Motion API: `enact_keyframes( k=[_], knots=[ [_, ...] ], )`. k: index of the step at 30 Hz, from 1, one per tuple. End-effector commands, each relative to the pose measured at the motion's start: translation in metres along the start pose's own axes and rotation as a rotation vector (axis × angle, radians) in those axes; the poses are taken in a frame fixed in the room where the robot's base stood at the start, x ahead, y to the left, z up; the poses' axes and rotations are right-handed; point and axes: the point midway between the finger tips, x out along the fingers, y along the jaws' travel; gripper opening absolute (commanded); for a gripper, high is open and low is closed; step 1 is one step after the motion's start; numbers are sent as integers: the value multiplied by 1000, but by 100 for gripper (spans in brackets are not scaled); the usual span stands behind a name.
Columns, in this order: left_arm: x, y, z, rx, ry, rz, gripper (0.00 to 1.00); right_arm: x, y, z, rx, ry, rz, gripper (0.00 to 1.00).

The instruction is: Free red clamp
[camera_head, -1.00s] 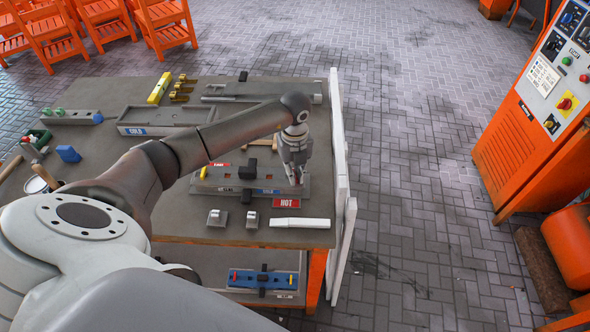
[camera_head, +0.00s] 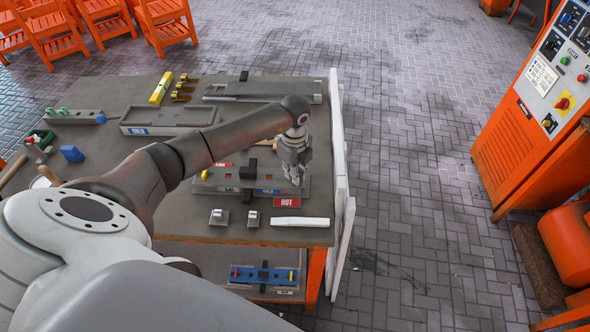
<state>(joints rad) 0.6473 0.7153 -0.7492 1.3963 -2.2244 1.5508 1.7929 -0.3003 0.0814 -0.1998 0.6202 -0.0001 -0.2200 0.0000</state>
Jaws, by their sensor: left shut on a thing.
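A long grey fixture (camera_head: 236,190) lies on the workbench, with a small yellow clamp (camera_head: 204,174) upright at its left end and a black block (camera_head: 248,171) across its middle. My left gripper (camera_head: 294,181) points down over the fixture's right end, and its fingers are shut there. The fingers cover what they hold; no red clamp shows clearly there. The place matches the end opposite the yellow clamp. My right gripper is not in view.
A red HOT label (camera_head: 285,202) and a white strip (camera_head: 300,221) lie in front of the fixture. Two small metal blocks (camera_head: 219,217) stand at the front edge. A grey COLD tray (camera_head: 168,118) is behind. A blue fixture (camera_head: 264,276) sits on the lower shelf.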

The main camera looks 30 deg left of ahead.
Motion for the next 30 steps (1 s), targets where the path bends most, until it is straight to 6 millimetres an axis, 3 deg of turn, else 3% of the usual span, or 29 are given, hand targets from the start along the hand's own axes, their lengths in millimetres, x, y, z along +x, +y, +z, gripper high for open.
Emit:
enact_keyframes(
  k=[8,21,30],
  knots=[
    [0,1,0,-10,-1,2,0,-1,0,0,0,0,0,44],
    [-2,1,0,-352,0,3,0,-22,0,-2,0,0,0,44],
    [0,0,0,-421,0,1,0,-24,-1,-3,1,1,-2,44]
  ],
)
